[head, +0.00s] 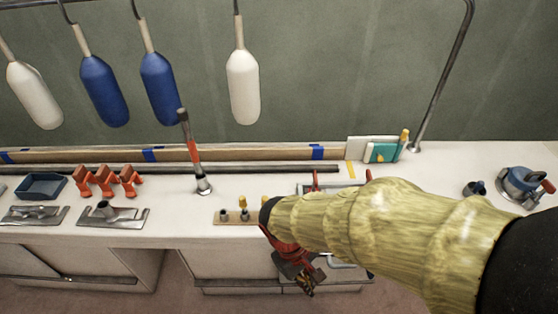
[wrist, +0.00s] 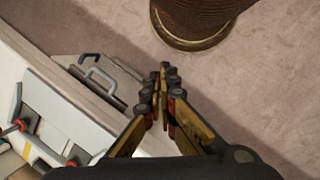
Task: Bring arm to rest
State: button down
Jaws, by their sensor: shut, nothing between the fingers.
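My gripper (head: 303,281) is at the end of my arm, in front of the bench's front edge and pointing down toward the floor in the head view. In the wrist view my gripper (wrist: 162,88) has its fingers together, with nothing between them. The arm comes in from the right and hides part of the bench top.
The white bench (head: 330,153) carries orange clamps (head: 103,182), a blue tray (head: 41,186), metal fittings (head: 109,214) and a blue round tool (head: 522,184). White and blue fenders (head: 243,86) hang above. A brown cylinder (wrist: 199,20) stands on the open floor (wrist: 270,80).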

jog(key=d+r+m+t+y+p, duration=0.1)
jog(key=d+r+m+t, duration=0.2)
jog(key=d+r, duration=0.3)
jog(key=d+r+m+t+y+p, duration=0.2)
jog(key=d+r+m+t, duration=0.1)
jog(key=r, duration=1.4)
jog(key=s+d+m, duration=0.1)
jog(key=d, duration=0.1)
jog(key=shift+d+m+t, duration=0.3)
jog(key=shift+d+t, duration=0.1)
